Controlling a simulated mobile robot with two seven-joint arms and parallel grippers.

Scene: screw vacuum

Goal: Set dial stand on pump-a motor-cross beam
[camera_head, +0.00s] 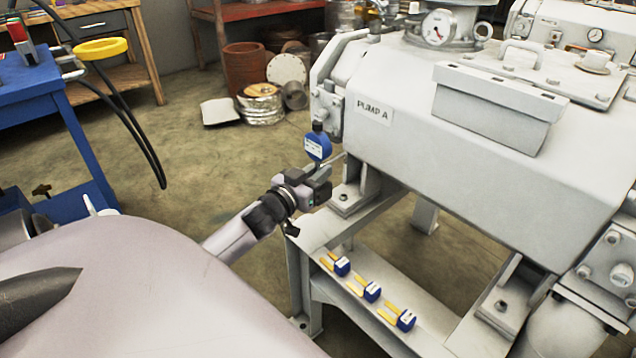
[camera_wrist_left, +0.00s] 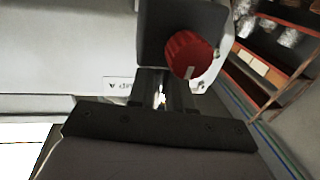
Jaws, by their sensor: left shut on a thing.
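The dial stand shows in the head view as a blue round dial (camera_head: 318,147) above a dark base block. In the left wrist view the dark base (camera_wrist_left: 180,30) carries a red knob (camera_wrist_left: 188,55). My left gripper (camera_head: 306,190) is shut on the dial stand's base and holds it upright near the frame's left end. Pump A (camera_head: 420,130), a large pale housing with a "PUMP A" label, stands on a pale steel frame. A pale cross beam (camera_head: 318,228) of this frame lies just below the gripper. I cannot tell whether the stand touches it. My right gripper is not in view.
Several blue-ended yellow pieces (camera_head: 372,291) lie on a lower ledge of the frame. A pump foot (camera_head: 348,198) is bolted close to the right of the gripper. A blue cart (camera_head: 50,120) stands at the left, with open floor between.

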